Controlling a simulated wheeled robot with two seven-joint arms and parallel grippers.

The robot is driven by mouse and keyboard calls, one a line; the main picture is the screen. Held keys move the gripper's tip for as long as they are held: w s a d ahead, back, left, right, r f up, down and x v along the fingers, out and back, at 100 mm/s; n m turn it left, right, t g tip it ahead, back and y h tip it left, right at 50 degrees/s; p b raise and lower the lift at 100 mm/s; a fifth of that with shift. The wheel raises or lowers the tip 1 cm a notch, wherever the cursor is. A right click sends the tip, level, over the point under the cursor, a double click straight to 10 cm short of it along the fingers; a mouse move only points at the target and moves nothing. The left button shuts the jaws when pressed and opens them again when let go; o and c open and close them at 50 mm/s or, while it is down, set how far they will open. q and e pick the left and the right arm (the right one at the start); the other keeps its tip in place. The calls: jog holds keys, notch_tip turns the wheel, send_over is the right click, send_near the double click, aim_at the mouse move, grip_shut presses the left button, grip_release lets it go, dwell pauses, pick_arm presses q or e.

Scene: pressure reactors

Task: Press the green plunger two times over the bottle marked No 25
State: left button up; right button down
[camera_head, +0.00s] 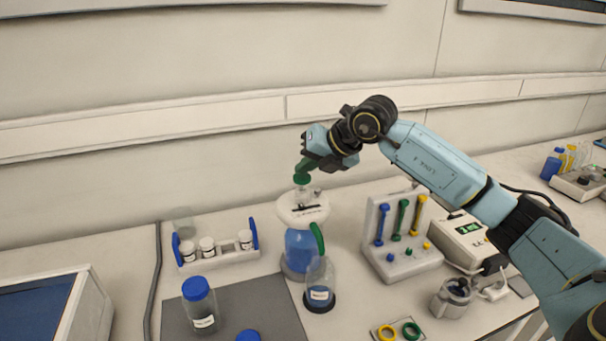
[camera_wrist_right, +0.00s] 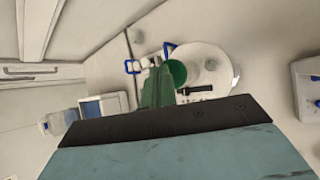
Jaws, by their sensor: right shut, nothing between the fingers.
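The green plunger (camera_head: 302,179) tops a white dispenser head (camera_head: 303,208) on a blue-filled bottle (camera_head: 299,251). My right gripper (camera_head: 304,166) is shut and empty, its green fingertips pointing down at the plunger's top. In the head view I cannot tell whether they touch it. The right wrist view shows the green fingers (camera_wrist_right: 158,88) beside the green plunger (camera_wrist_right: 177,73), above the round white head (camera_wrist_right: 208,72). A clear labelled bottle with a dark base (camera_head: 319,286) stands in front, by the green spout tip (camera_head: 317,237); its label is too small to read. My left gripper is out of view.
A rack of small white-capped jars (camera_head: 219,253) and a blue-capped bottle (camera_head: 199,305) stand left, the bottle on a grey mat (camera_head: 258,302). A holder with coloured tools (camera_head: 401,238) and a device with a green display (camera_head: 466,240) stand right, below my right arm.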

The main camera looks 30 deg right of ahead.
aim_at(306, 177)
jog(key=shift+s+f+b, duration=0.1)
jog(key=shift+f+b, duration=0.45)
jog(key=shift+f, duration=0.3)
dwell(0.4)
jog(key=shift+r, duration=0.1)
jog(key=shift+r+p, duration=0.85)
jog(key=shift+r, duration=0.25)
jog(key=shift+r, duration=0.1)
notch_tip(306, 177, up, 6)
jog(key=p, duration=0.4)
dwell(0.5)
